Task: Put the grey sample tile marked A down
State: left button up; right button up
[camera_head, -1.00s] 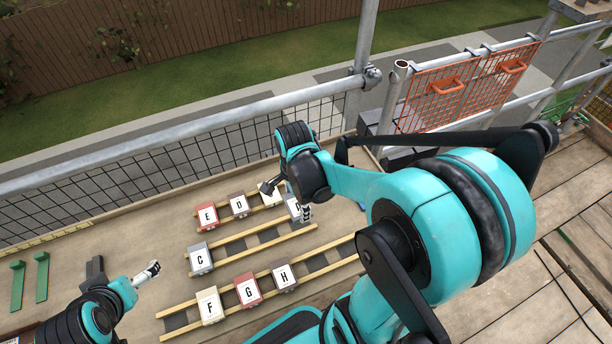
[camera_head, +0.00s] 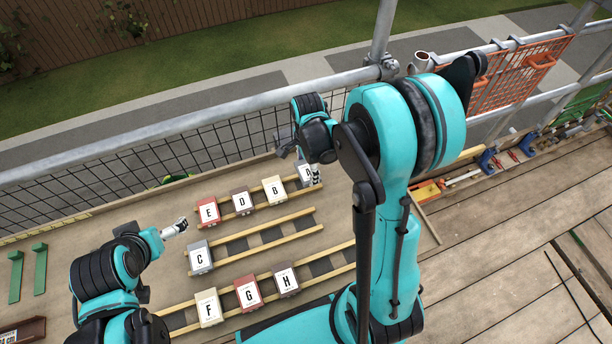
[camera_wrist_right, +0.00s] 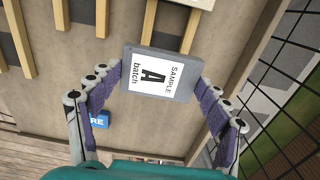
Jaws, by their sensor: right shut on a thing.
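The grey sample tile marked A (camera_wrist_right: 160,76) is gripped by its edges between the two fingers of my right gripper (camera_wrist_right: 162,88) in the right wrist view. In the head view, tile A (camera_head: 304,172) is partly hidden by my right gripper (camera_head: 314,176), just right of the cream tile B (camera_head: 275,190) at the top row's right end. I cannot tell whether tile A touches the board below. My left gripper (camera_head: 177,228) hangs empty left of the rows; its finger opening is too small to judge.
Red tile E (camera_head: 209,211) and brown-grey tile D (camera_head: 242,202) share the top row with B. Grey tile C (camera_head: 200,257) sits on the middle battens (camera_head: 262,221). Tiles F (camera_head: 208,307), G (camera_head: 248,292) and H (camera_head: 285,279) line the lower row. Mesh fencing (camera_head: 240,145) stands behind.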

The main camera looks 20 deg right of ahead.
aim_at(306, 170)
jog(key=shift+w+a+f, duration=0.2)
jog(key=shift+f, duration=0.2)
notch_tip(306, 170, down, 4)
jog(key=shift+r+b, duration=0.15)
jog(key=shift+b, duration=0.7)
jog(key=shift+r, duration=0.1)
jog(key=shift+f+b, duration=0.4)
jog(key=o, duration=1.3)
